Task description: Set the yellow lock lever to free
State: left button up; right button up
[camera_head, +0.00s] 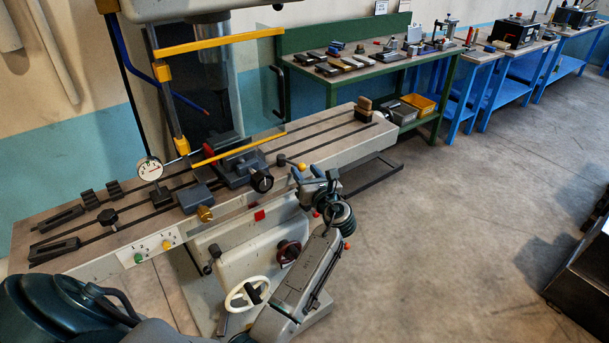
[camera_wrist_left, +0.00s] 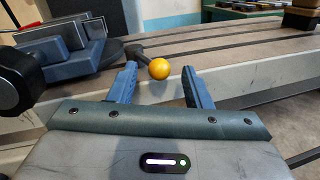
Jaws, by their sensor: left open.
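The lock lever is a dark arm with a round yellow knob (camera_head: 302,166) on the front edge of the machine table. In the left wrist view its yellow knob (camera_wrist_left: 159,68) shows between and just beyond my fingertips, with the dark arm running back to the left. My left gripper (camera_head: 314,174) is open and close to the knob, a little to its right in the head view. In the left wrist view the two blue fingers (camera_wrist_left: 160,82) stand apart on either side of the knob; I cannot tell whether either touches it. My right gripper is not in view.
The slotted machine table (camera_head: 325,125) carries a vise (camera_head: 243,165), a dial gauge (camera_head: 150,169) and clamps. A white handwheel (camera_head: 246,294) is below, beside my left arm. A green bench (camera_head: 345,75) with tools stands behind. The floor at right is mostly clear.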

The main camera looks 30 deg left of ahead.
pick_arm(q)
jog(key=shift+w+a, duration=0.3)
jog(key=shift+a, duration=0.2)
grip_shut()
